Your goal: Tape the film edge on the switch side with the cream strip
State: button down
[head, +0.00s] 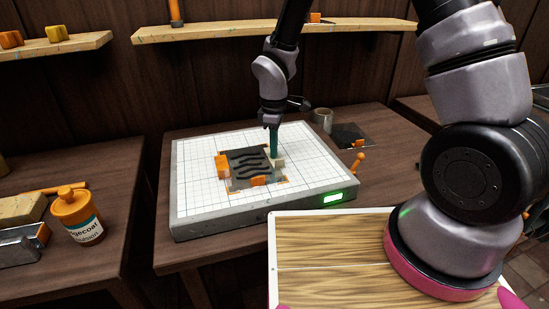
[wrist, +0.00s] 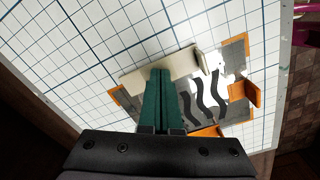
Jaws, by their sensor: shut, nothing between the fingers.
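A dark film (head: 250,168) with black wavy bands lies on the gridded top of a light table (head: 200,200); it also shows in the wrist view (wrist: 208,108). The cream strip (head: 279,162) lies along the film's right edge, on the side of the orange switch lever (head: 357,161). In the wrist view the cream strip (wrist: 183,63) runs across just beyond the fingertips, with a raised end at its right. My gripper (head: 273,154) is shut and empty, its green fingers (wrist: 160,75) pointing down at the strip. I cannot tell whether they touch it.
Orange blocks stand at the film's left (head: 222,166) and front (head: 259,181) edges. A tape roll (head: 323,120) and a dark sheet (head: 350,136) lie behind the light table. An orange bottle (head: 77,217) stands on the left bench. The grid around the film is mostly clear.

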jog(key=shift+s, duration=0.1)
dwell(0.5)
jog(key=shift+s+d, duration=0.2)
jog(key=shift+s, duration=0.45)
jog(key=shift+s+d, duration=0.2)
jog(key=shift+s, duration=0.45)
jog(key=shift+w, duration=0.2)
jog(key=shift+w+a, duration=0.2)
jog(key=shift+w, duration=0.45)
jog(key=shift+w+a, duration=0.2)
jog(key=shift+w, duration=0.4)
jog(key=shift+w, duration=0.1)
jog(key=shift+w+a, duration=0.3)
jog(key=shift+w, duration=0.65)
jog(key=shift+w+a, duration=0.25)
jog(key=shift+w, duration=0.7)
